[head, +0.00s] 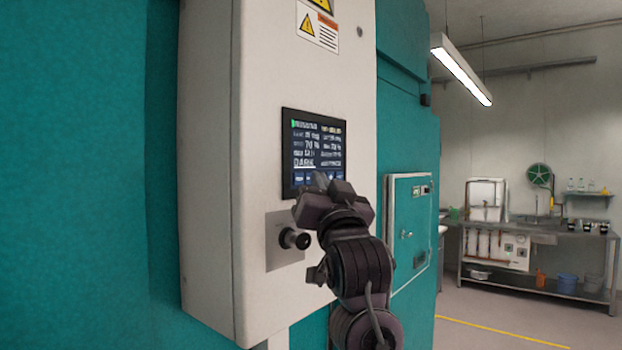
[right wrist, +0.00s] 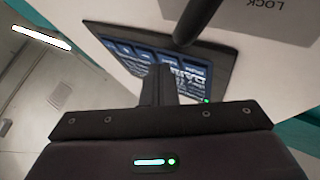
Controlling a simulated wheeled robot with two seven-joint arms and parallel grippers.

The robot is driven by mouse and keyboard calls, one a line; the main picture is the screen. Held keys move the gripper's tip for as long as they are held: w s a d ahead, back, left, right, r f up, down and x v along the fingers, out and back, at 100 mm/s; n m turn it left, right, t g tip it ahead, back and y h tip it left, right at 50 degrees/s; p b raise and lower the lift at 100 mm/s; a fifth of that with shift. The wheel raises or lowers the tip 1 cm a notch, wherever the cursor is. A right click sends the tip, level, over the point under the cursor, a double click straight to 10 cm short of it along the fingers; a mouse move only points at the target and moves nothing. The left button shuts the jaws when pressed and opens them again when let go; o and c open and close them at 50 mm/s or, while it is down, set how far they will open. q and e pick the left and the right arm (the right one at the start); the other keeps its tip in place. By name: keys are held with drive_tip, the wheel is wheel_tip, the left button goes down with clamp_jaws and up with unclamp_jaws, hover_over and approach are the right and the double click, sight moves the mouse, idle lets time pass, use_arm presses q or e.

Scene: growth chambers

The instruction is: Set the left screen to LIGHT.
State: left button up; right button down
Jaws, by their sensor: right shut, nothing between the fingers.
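The screen (head: 315,140) is a dark panel on the white control box (head: 285,70). Its large lower-left text reads DARK, and a row of blue buttons (head: 304,178) runs along its bottom edge. The screen (right wrist: 205,78) also shows upside down in the right wrist view, with the buttons (right wrist: 120,50) partly behind the fingers. My right gripper (head: 322,181) is shut and empty, its fingertips at the screen's lower edge, over the button row. I cannot tell whether they touch the glass. My left gripper is out of view.
Below the screen, a black knob (head: 294,239) sticks out of a grey plate (head: 281,256), close to my right gripper; the plate reads LOCK in the right wrist view (right wrist: 265,12). A smaller panel (head: 410,230) is to the right. A bench (head: 535,236) stands far right beyond open floor.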

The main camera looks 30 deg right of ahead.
idle(0.4)
drive_tip(key=shift+s+d, duration=0.25)
drive_tip(key=shift+s, duration=0.4)
drive_tip(key=s, duration=0.1)
drive_tip(key=s+d, duration=0.1)
drive_tip(key=s, duration=0.1)
drive_tip(key=s+d, duration=0.1)
drive_tip(key=shift+s+b, duration=0.3)
drive_tip(key=shift+b, duration=0.1)
idle(3.0)
